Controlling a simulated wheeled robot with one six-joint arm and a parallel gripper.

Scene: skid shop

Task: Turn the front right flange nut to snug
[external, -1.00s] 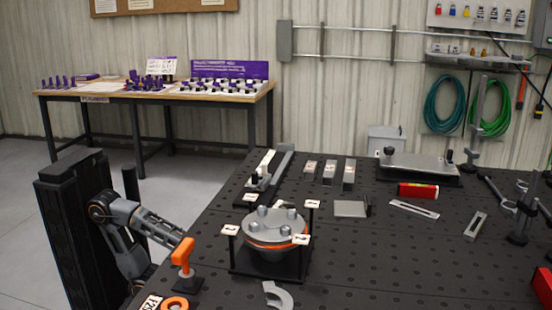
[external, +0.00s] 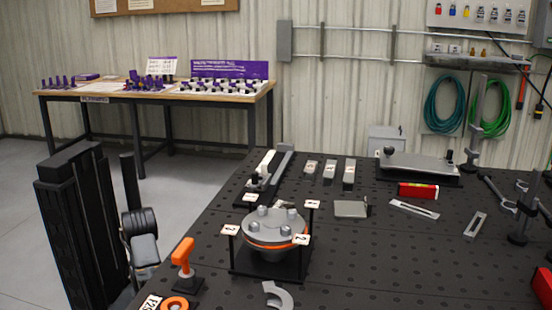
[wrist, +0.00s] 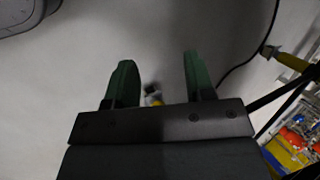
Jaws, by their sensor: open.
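The round grey flange (external: 273,229) with an orange band sits in a black stand on the dark perforated table. Several bolts with nuts stand on its top, one of them at the front right (external: 285,231). Numbered white tags stand around it; 2 is at the front right and 1 at the left. My arm is folded beside the black column, left of the table, well apart from the flange. In the wrist view my gripper (wrist: 158,82) is open and empty, with two green fingers over grey floor. The flange is not in the wrist view.
An orange-handled tool (external: 183,257) stands near the table's left edge, beside an orange ring (external: 174,303). A grey C-shaped piece (external: 277,294) lies in front of the flange. Metal blocks and a red level (external: 418,191) lie farther back.

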